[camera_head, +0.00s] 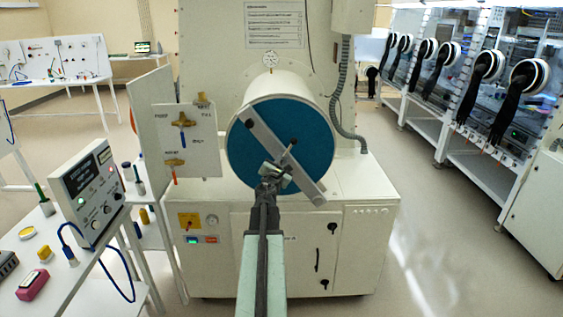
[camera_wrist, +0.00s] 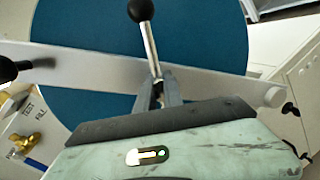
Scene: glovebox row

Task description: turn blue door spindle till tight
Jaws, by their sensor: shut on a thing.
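The round blue door (camera_head: 300,118) closes the end of a white cylinder. A pale bar (camera_head: 305,181) crosses it diagonally, from upper left to lower right; it also spans the wrist view (camera_wrist: 95,62). The door's spindle shows as a metal rod (camera_wrist: 149,42) with a black ball at its upper end, in front of the bar. My gripper (camera_wrist: 157,84) is shut on the lower part of this rod. In the head view my gripper (camera_head: 272,174) is at the middle of the door and hides the spindle's hub.
A valve panel (camera_head: 205,135) with brass valves stands just left of the door. A white table (camera_head: 45,277) with a meter box (camera_head: 88,190) is at left. A grey hose (camera_head: 343,115) runs down right of the door. Open floor (camera_head: 440,250) lies at right.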

